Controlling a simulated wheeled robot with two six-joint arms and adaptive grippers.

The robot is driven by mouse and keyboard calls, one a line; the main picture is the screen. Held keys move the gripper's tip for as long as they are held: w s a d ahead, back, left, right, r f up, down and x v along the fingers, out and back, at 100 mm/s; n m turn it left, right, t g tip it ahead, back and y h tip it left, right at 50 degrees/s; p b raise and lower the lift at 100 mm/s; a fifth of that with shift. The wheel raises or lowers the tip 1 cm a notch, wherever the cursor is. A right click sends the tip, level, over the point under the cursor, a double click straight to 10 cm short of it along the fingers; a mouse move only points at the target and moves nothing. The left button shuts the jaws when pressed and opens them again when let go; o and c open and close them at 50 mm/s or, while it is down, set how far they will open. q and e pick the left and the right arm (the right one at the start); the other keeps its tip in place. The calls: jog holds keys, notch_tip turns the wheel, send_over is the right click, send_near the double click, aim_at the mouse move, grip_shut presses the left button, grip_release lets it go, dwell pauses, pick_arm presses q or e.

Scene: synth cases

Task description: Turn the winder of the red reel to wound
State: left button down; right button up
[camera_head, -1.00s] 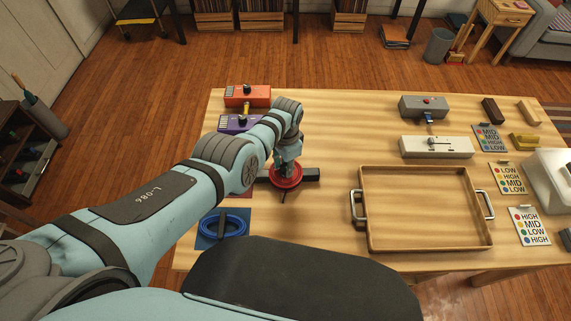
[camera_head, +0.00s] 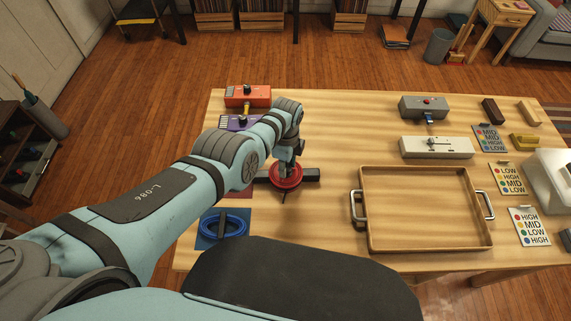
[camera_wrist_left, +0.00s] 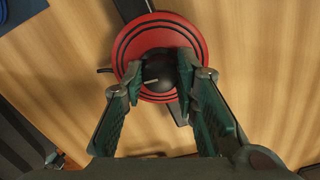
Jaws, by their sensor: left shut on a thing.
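The red reel (camera_head: 286,177) sits on a dark bar-shaped base on the wooden table, left of the tray. In the left wrist view the red reel (camera_wrist_left: 184,39) shows dark rings and a black round winder knob (camera_wrist_left: 160,74) with a pale line on it. My left gripper (camera_head: 287,163) comes down on the reel from above. In the left wrist view its fingers (camera_wrist_left: 160,80) are closed on either side of the knob, touching it. The head view hides most of the knob behind the gripper. My right gripper is not in view.
A blue reel (camera_head: 237,228) lies on a blue mat near the table's left edge. A wooden tray (camera_head: 425,249) with handles fills the right middle. Grey (camera_head: 410,106) and white (camera_head: 460,148) boxes stand behind it.

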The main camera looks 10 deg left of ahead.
pick_arm(q)
jog(key=shift+m, duration=1.2)
jog(key=c, duration=1.3)
grip_release()
jog(key=shift+w+d+r, duration=0.1)
jog(key=shift+w+r, duration=0.05)
jog(key=shift+r, duration=0.25)
notch_tip(320, 180, up, 11)
jog(key=shift+r, duration=0.1)
